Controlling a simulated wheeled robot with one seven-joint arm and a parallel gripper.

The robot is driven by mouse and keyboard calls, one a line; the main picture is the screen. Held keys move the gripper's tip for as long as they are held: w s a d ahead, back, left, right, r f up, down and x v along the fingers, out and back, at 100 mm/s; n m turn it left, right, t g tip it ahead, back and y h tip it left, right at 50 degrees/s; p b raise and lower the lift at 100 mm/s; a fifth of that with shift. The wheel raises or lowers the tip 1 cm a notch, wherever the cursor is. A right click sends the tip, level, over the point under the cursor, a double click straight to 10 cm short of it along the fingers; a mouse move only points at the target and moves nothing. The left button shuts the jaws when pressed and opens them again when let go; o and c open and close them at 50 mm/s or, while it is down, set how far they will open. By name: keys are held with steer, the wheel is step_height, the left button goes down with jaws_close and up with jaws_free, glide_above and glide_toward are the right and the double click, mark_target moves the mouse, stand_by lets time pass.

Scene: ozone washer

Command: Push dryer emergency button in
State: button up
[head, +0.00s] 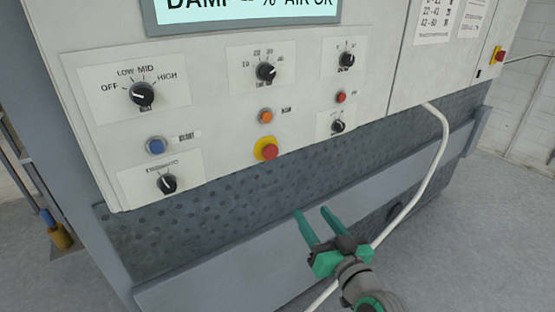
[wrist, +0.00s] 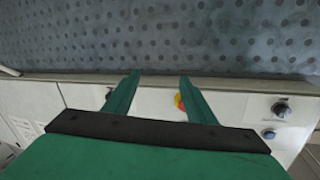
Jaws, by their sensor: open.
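The emergency button (head: 266,149) is a red mushroom cap on a yellow ring, low on the middle of the white dryer panel. In the wrist view the button (wrist: 180,102) is partly hidden behind the right-hand finger. My gripper (head: 312,211) has green fingers held apart with nothing between them. In the head view it is below and to the right of the button, in front of the grey lower ledge. It also shows in the wrist view (wrist: 160,76), its tips across the panel's edge. I see no contact with the button.
Black knobs (head: 142,95), a blue button (head: 156,146), an orange button (head: 266,116) and a small red button (head: 341,97) share the panel. A white hose (head: 437,150) runs down at right. Another red-and-yellow button (head: 499,55) is far right. A grey ledge (head: 220,262) runs below.

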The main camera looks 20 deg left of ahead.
mark_target(273, 154)
step_height(273, 154, up, 12)
steer(key=s+a+n+g+y, duration=0.2)
steer(key=a+n+g+y, duration=0.1)
steer(key=n, duration=0.2)
steer(key=x, duration=1)
steer(key=shift+w+a+r, duration=0.15)
steer(key=shift+w+r, duration=0.15)
steer(key=shift+w, duration=0.1)
